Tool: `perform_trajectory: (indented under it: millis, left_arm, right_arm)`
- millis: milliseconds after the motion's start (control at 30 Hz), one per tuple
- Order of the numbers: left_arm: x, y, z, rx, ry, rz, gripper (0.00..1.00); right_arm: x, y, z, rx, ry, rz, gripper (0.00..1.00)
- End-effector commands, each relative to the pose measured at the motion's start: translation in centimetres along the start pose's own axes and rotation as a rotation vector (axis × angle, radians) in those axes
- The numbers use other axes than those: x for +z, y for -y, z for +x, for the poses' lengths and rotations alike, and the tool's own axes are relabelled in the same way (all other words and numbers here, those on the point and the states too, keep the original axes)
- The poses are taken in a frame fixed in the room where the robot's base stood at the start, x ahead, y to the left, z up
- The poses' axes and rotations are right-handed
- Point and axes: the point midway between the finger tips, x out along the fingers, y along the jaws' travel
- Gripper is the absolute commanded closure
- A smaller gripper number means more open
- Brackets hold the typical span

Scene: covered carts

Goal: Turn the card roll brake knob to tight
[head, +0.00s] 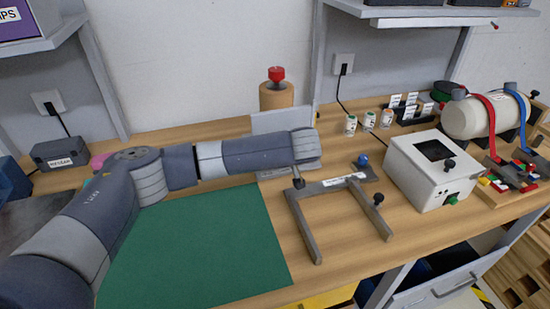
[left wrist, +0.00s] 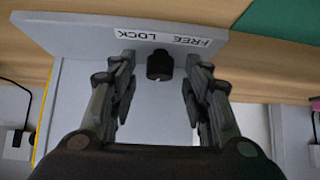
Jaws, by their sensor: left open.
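A brown card roll (head: 276,97) with a red knob (head: 276,74) on top stands at the back of the bench. A grey upright panel (head: 282,121) stands in front of it, partly hidden by my left arm. In the left wrist view, the panel (left wrist: 158,120) carries a black knob (left wrist: 159,66) beside an upside-down label (left wrist: 172,37) reading FREE and LOCK. My left gripper (left wrist: 160,75) is open, its fingers either side of the black knob in the picture; I cannot tell if they touch it. In the head view the gripper is hidden behind my forearm. My right gripper is out of view.
A white box (head: 437,172) and small jars (head: 369,121) are farther right. A green mat (head: 195,250) covers the front left of the bench. A shelf post (head: 318,60) rises behind.

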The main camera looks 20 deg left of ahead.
Motion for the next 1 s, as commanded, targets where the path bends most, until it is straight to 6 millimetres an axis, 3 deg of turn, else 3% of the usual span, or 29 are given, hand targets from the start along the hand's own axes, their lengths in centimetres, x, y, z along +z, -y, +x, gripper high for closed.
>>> perform_trajectory:
  millis: [33,200,567,1000]
  left_arm:
    - [0.0,0.0,0.0,0.0,0.0,0.0,0.63]
    - [0.0,0.0,0.0,0.0,0.0,0.001,1.0]
    - [0.1,0.0,-0.1,0.014,0.004,0.015,1.0]
    - [0.0,0.4,-0.2,0.156,0.008,0.156,1.0]
  right_arm:
    - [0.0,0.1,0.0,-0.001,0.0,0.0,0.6]
    - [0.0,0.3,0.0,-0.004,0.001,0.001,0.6]
    - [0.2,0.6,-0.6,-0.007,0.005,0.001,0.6]
    - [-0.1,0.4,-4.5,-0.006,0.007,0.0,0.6]
